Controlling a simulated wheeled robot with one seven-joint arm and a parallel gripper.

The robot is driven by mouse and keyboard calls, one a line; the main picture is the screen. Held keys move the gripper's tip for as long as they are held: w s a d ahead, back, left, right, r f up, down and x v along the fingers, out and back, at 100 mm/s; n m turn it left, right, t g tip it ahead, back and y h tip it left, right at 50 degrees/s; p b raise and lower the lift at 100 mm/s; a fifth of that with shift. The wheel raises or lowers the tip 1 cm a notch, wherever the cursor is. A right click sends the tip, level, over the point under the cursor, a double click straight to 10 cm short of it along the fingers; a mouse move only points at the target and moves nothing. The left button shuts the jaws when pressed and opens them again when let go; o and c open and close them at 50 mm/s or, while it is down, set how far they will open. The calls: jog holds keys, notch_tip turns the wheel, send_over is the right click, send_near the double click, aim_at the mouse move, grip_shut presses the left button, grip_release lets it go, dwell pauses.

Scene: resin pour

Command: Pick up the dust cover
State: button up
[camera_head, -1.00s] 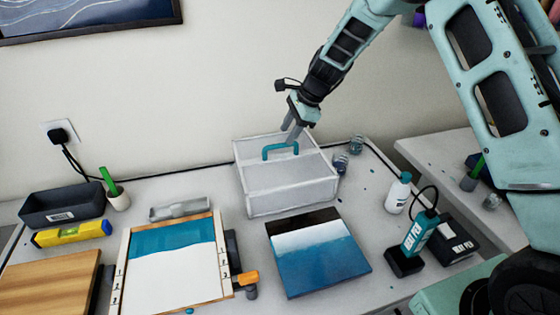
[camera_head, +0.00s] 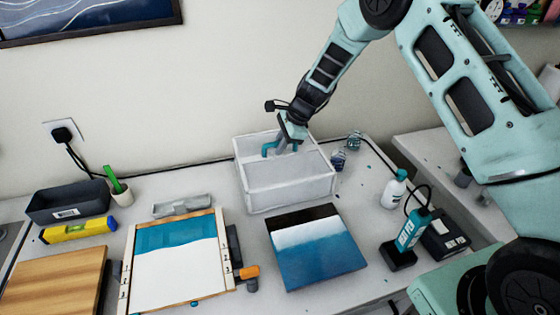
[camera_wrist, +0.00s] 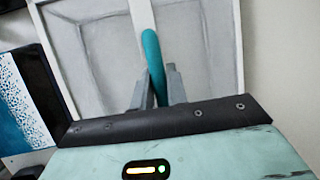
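The dust cover (camera_head: 290,185) is a pale, white-framed box with grey see-through panels, standing on the table near the wall. Its teal handle (camera_head: 268,150) is on the top. My gripper (camera_head: 289,146) is down at this handle, pointing steeply downward. In the wrist view, the handle (camera_wrist: 153,55) runs between the two grey fingers (camera_wrist: 160,88), with one finger on each side. The gap beside the handle is very narrow, and I cannot tell whether the fingers press on it. The dust cover's frame (camera_wrist: 222,10) also shows behind the fingers.
A blue, white and black painted panel (camera_head: 315,255) lies in front of the cover. Small jars (camera_head: 338,161) stand close to its right, with a white bottle (camera_head: 394,190) and a teal device (camera_head: 412,232) farther right. A teal-and-white board (camera_head: 180,265) lies at left.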

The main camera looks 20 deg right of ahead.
grip_shut()
jog(key=shift+r, duration=0.15)
notch_tip(320, 180, up, 10)
jog(key=b, duration=0.2)
jog(key=shift+b, duration=0.35)
jog(key=shift+s, duration=0.1)
